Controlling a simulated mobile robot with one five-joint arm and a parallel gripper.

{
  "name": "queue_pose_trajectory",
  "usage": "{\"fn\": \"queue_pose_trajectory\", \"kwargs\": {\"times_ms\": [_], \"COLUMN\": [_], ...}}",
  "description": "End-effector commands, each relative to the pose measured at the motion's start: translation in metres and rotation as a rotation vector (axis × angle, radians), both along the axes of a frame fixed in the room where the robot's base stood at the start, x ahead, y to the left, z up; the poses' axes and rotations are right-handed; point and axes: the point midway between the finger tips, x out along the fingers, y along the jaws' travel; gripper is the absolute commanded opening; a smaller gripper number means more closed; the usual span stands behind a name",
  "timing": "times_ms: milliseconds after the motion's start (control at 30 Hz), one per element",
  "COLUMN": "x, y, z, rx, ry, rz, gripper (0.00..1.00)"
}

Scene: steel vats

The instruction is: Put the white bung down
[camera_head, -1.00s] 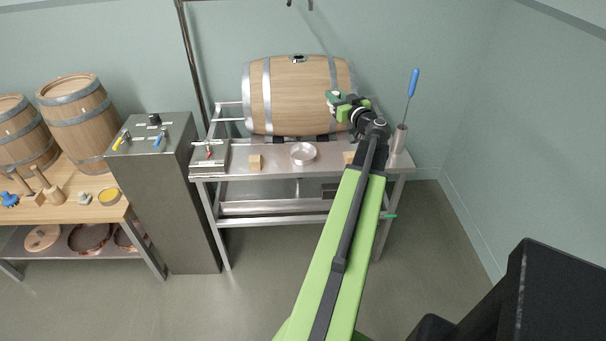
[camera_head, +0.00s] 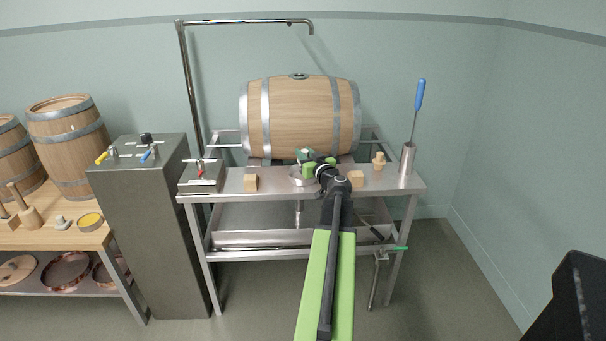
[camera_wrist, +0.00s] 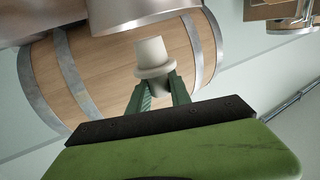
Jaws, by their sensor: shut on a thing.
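The white bung (camera_wrist: 152,58) is held between the green fingers of my gripper (camera_wrist: 156,88) in the wrist view. Its narrower end points away from the gripper. In the head view, my gripper (camera_head: 306,157) is over the steel stand, in front of the lower part of the barrel and at the small round steel dish (camera_head: 297,181). The gripper and arm partly cover the dish. I cannot make out the bung in the head view, nor tell whether it touches the dish.
The wooden barrel (camera_head: 298,115) lies behind on the steel stand (camera_head: 225,187). Wooden blocks (camera_head: 251,183) flank the dish. A wooden peg (camera_head: 378,161) and a steel holder with a blue-handled tool (camera_head: 419,95) stand to the right.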

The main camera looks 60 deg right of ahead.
Motion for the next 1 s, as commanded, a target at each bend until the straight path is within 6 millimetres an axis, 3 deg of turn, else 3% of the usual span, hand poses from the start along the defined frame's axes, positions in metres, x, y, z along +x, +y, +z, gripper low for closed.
{"fn": "queue_pose_trajectory", "kwargs": {"times_ms": [233, 500, 867, 900, 1000], "x": [0.006, 0.006, 0.005, 0.005, 0.005], "y": [0.000, 0.000, 0.000, 0.000, 0.000], "z": [-0.007, -0.048, -0.048, -0.046, -0.046], "rx": [0.000, 0.000, 0.000, 0.000, 0.000], "ry": [0.000, 0.000, 0.000, 0.000, 0.000], "rz": [-0.002, -0.002, -0.002, -0.002, -0.003], "gripper": [0.00, 0.00, 0.00, 0.28, 0.41]}}
